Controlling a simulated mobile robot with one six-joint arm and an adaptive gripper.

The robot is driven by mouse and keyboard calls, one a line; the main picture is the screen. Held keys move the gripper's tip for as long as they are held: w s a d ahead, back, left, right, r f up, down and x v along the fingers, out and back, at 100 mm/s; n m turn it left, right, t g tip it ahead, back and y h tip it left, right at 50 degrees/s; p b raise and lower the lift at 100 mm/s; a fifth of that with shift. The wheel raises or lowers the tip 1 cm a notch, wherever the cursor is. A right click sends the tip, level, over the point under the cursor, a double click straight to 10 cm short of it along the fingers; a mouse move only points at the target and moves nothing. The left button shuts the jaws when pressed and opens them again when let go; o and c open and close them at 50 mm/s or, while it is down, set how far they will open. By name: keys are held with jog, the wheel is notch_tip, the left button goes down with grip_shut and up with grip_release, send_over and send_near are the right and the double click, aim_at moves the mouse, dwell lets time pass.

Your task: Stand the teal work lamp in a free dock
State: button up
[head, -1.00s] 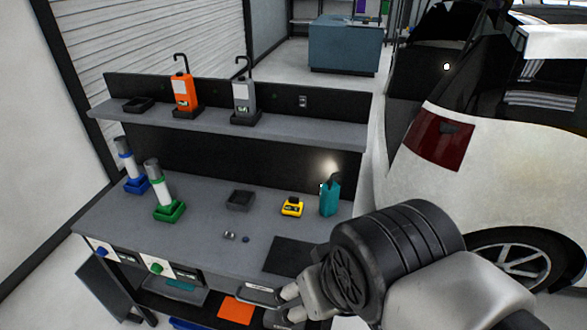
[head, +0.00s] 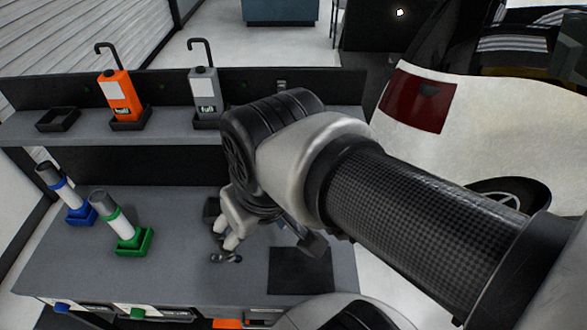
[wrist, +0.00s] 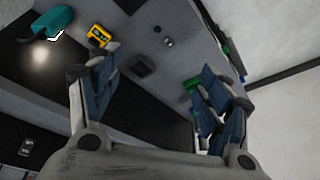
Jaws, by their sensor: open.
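The teal work lamp (wrist: 48,22) is at the upper left of the wrist view, casting a bright patch of light beside it. In the head view my arm hides it. My gripper (wrist: 154,73) is open and empty, apart from the lamp, with its fingers spread over the bench. On the shelf, an empty black dock (head: 58,119) is at the left. The orange lamp (head: 121,95) and the grey lamp (head: 205,88) stand upright in docks beside it. A dark square tray (wrist: 142,66) on the bench looks empty.
A yellow device (wrist: 99,35) sits near the teal lamp. Blue-based (head: 68,192) and green-based (head: 120,225) cylinders stand on the bench's left. A black mat (head: 300,271) lies near the front. The white car (head: 345,165) is close at the right.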

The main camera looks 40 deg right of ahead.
jog(key=w+d+f+m+y+p, duration=0.2)
jog(key=w+d+f+m+y, duration=0.1)
jog(key=d+f+m+y, duration=0.4)
jog(key=w+d+f+m+y+p, duration=0.2)
jog(key=d+f+m+y, duration=0.15)
jog(key=d+m, duration=0.55)
jog(key=s+d+f+m+t+h, duration=0.4)
jog(key=d+f+m+t, duration=0.3)
jog(key=d+m, duration=0.2)
jog(key=s+d+f+m+t+h, duration=0.5)
jog(key=d+f+m+t, duration=0.2)
jog(key=d+m, duration=0.2)
jog(key=w+a, duration=0.2)
jog(key=w, duration=1.5)
jog(key=shift+w+f+b, duration=0.3)
jog(key=shift+f+b, duration=0.05)
